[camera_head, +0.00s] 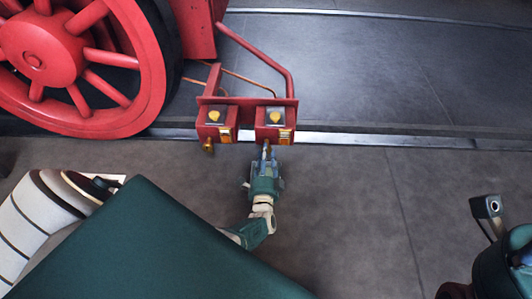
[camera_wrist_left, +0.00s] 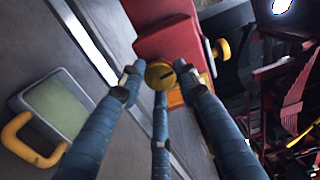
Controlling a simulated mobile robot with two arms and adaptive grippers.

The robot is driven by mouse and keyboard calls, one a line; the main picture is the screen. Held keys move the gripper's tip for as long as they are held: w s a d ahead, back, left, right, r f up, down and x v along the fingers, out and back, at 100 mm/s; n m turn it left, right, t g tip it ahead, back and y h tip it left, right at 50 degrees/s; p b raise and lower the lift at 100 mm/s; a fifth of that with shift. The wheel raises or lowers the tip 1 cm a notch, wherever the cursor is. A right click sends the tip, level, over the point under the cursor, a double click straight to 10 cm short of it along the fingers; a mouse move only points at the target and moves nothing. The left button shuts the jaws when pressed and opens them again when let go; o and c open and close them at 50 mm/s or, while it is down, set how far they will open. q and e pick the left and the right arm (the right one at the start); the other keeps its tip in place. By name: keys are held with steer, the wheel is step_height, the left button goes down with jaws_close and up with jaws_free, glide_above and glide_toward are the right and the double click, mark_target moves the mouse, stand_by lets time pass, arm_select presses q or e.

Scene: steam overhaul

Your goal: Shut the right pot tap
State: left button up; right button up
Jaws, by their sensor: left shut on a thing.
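Two red box-shaped pots hang side by side on a red bracket in the head view. The right pot (camera_head: 275,122) has a yellow knob on its lid. My left gripper (camera_head: 267,150) is at its near face, with blue fingers covering its tap there. In the left wrist view, the round brass tap (camera_wrist_left: 160,74) with a dark slot sits between the blue fingertips (camera_wrist_left: 159,83), against the red pot (camera_wrist_left: 160,40). The fingers are shut on it. At the right edge of the head view, a cut-off part of my right arm shows; its finger state is unclear.
The left pot (camera_head: 216,118) has a brass tap (camera_head: 208,147) at its lower left. A red spoked wheel (camera_head: 75,60) stands at upper left. A metal rail (camera_head: 340,138) runs behind the pots. The grey floor (camera_head: 340,210) right of my left gripper is clear.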

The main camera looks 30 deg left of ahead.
arm_select(q)
steer(key=shift+s+a+f+m, duration=0.15)
steer(key=shift+f+m, duration=0.05)
steer(key=shift+m, duration=0.4)
steer(key=shift+a, duration=0.1)
steer(key=o, duration=1.1)
steer(key=shift+o, duration=0.2)
steer(key=shift+r, duration=0.1)
steer(key=v, duration=0.7)
steer(key=shift+s+d, duration=0.2)
